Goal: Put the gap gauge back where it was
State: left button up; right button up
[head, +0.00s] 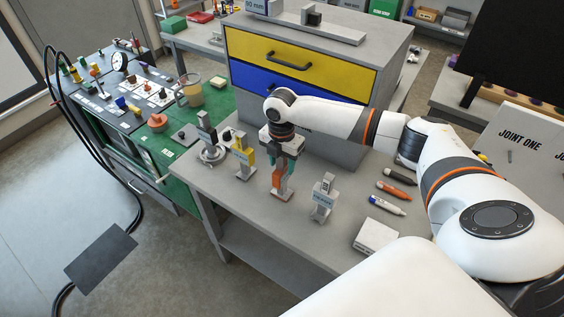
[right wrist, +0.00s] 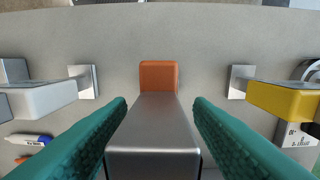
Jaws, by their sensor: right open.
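Several gap gauges stand upright in a row on the grey table. The orange gauge (head: 277,181) is under my right gripper (head: 284,171). The right wrist view shows its grey metal upper part (right wrist: 152,130) between the two teal fingers, with its orange part (right wrist: 158,76) beyond. The fingers are open, one on each side, with a narrow gap visible near the tips. The yellow gauge (head: 243,157) stands to its left, the dark gauge (head: 207,133) farther left, and the white-grey gauge (head: 323,198) to its right. My left gripper is not in view.
A cabinet with yellow and blue drawers (head: 296,62) stands behind the gauges. Markers (head: 387,204) and a white box (head: 376,236) lie to the right. A green bench (head: 165,142) with small parts is at left. The table front near the gauges is clear.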

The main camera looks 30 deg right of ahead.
notch_tip(320, 180, up, 10)
jog(key=b, duration=0.3)
jog(key=shift+w+r, duration=0.15)
jog(key=shift+r, duration=0.7)
dwell(0.4)
